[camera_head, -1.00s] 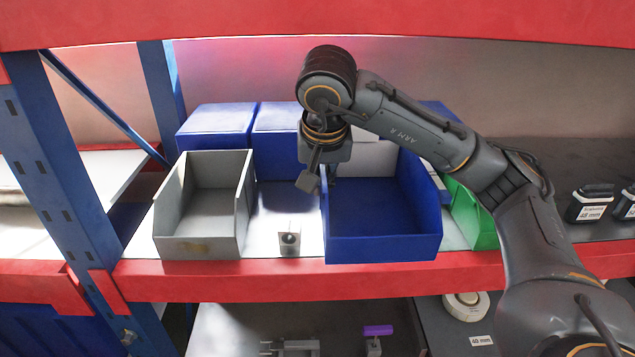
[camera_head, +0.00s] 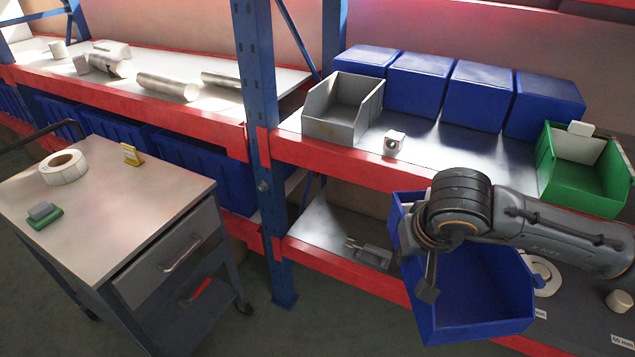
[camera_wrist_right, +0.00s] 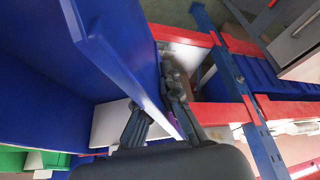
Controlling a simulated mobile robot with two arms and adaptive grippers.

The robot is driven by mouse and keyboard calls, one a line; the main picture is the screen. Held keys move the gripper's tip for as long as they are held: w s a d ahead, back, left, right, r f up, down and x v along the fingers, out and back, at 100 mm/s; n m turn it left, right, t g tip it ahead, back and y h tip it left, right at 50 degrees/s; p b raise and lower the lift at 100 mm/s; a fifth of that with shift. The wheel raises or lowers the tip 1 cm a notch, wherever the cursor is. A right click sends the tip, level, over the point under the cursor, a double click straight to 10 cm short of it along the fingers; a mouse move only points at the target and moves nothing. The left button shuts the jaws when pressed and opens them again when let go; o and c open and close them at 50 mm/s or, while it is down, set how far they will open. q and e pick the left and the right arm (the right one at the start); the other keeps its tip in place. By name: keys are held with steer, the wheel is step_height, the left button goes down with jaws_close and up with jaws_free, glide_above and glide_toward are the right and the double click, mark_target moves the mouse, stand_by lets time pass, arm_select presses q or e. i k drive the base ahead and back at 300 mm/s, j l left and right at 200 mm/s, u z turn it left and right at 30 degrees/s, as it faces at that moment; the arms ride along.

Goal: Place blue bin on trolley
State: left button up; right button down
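The blue bin (camera_head: 475,300) hangs in front of the shelf's red front edge at the right of the head view, off the shelf and slightly tilted. My right gripper (camera_head: 427,280) is shut on its left side wall. In the right wrist view the fingers (camera_wrist_right: 156,112) stand on both sides of the bin's blue wall (camera_wrist_right: 122,62). The trolley (camera_head: 125,190) stands at the left of the head view, apart from the bin, with a flat beige top and drawers. My left gripper is not in view.
On the trolley top are a tape roll (camera_head: 63,167), a green-based item (camera_head: 44,214) and a small yellow item (camera_head: 132,154). A blue rack post (camera_head: 262,150) stands between trolley and bin. The grey bin (camera_head: 342,108) and green bin (camera_head: 583,170) stay on the shelf.

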mark_target(120, 204)
steer(key=u, duration=1.4)
steer(key=i+l+u, duration=0.25)
steer(key=i, duration=0.35)
steer(key=i+l+u, duration=0.2)
steer(key=i+l, duration=0.35)
